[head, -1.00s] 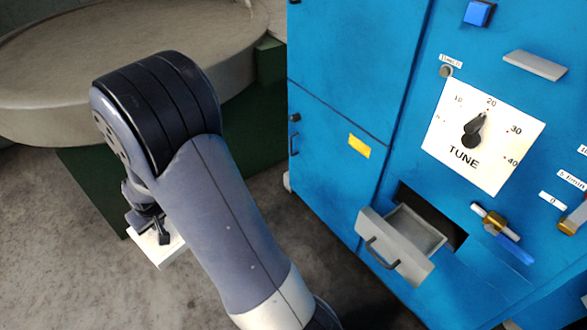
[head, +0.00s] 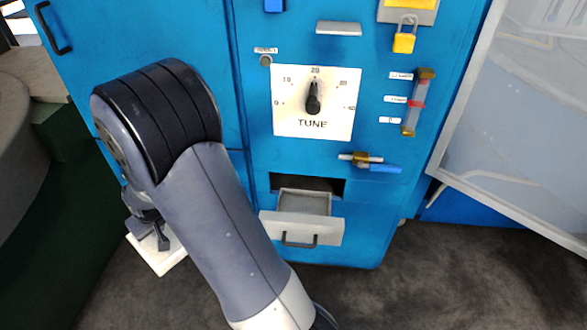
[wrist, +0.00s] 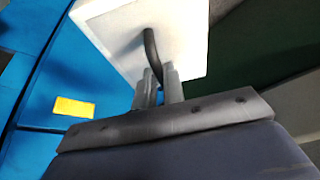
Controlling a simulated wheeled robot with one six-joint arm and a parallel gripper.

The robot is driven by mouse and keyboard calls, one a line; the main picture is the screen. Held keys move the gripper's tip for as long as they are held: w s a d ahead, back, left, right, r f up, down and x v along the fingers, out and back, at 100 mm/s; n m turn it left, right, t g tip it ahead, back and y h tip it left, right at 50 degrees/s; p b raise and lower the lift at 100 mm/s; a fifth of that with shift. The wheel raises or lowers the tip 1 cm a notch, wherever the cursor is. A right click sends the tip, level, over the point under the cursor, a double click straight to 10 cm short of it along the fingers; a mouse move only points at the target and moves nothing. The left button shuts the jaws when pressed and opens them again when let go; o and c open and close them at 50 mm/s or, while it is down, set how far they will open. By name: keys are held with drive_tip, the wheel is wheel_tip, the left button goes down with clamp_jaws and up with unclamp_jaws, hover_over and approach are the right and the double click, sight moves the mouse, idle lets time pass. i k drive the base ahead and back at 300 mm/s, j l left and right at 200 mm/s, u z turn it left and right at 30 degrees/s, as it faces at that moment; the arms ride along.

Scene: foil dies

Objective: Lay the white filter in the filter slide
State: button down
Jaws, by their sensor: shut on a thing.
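The white filter (head: 158,254) is a flat square block, held at the lower left in the head view, partly hidden behind my arm. In the wrist view the filter (wrist: 185,35) shows with a dark curved handle on its face. My gripper (wrist: 157,82) is shut on that handle; it also shows in the head view (head: 158,238). The filter slide (head: 302,228) is a grey drawer with a dark handle, pulled out of the blue cabinet. Its tray (head: 303,203) looks empty. The filter is left of the slide and apart from it.
The blue cabinet (head: 255,100) carries a TUNE dial (head: 313,100), a brass valve with a blue lever (head: 372,164), a flow tube (head: 415,105) and a yellow padlock (head: 404,40). A grey-framed panel (head: 520,120) stands at the right. Dark floor is free in front.

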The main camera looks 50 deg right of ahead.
sight(303, 211)
drive_tip(key=j+z, duration=0.1)
drive_tip(key=z, duration=0.3)
drive_tip(key=j+z, duration=0.1)
drive_tip(key=z, duration=0.3)
drive_tip(key=j+z, duration=0.1)
drive_tip(key=z, duration=0.25)
drive_tip(key=j+z, duration=0.1)
drive_tip(key=z, duration=0.3)
drive_tip(key=i+j, duration=0.05)
